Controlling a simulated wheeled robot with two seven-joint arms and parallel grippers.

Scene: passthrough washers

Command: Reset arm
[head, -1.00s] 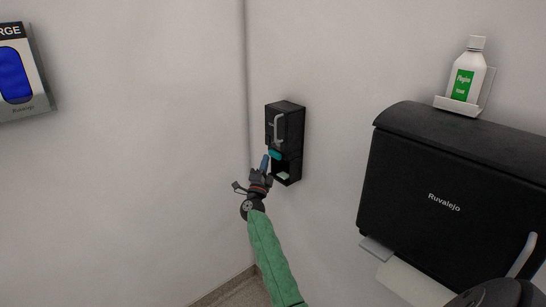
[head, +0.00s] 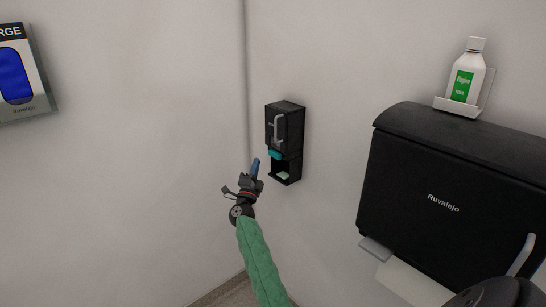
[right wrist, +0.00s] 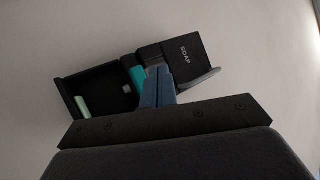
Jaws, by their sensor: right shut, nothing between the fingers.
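My right arm comes up from the bottom centre of the head view in a green sleeve. My right gripper (head: 256,164) has its blue fingers shut together with nothing between them. It is apart from the black soap dispenser (head: 284,128), a little to its left and lower. In the right wrist view the shut blue fingers (right wrist: 156,84) overlap the dispenser, which is marked SOAP (right wrist: 184,55) and has a teal part (right wrist: 138,77) and an open lower tray (right wrist: 92,92). My left gripper is not in view.
A large black Ruvalejo dispenser (head: 440,180) is on the right wall, with paper under it. A white bottle with a green label (head: 465,75) stands on a small shelf above it. A blue-windowed unit (head: 18,75) hangs at far left. The wall between is bare.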

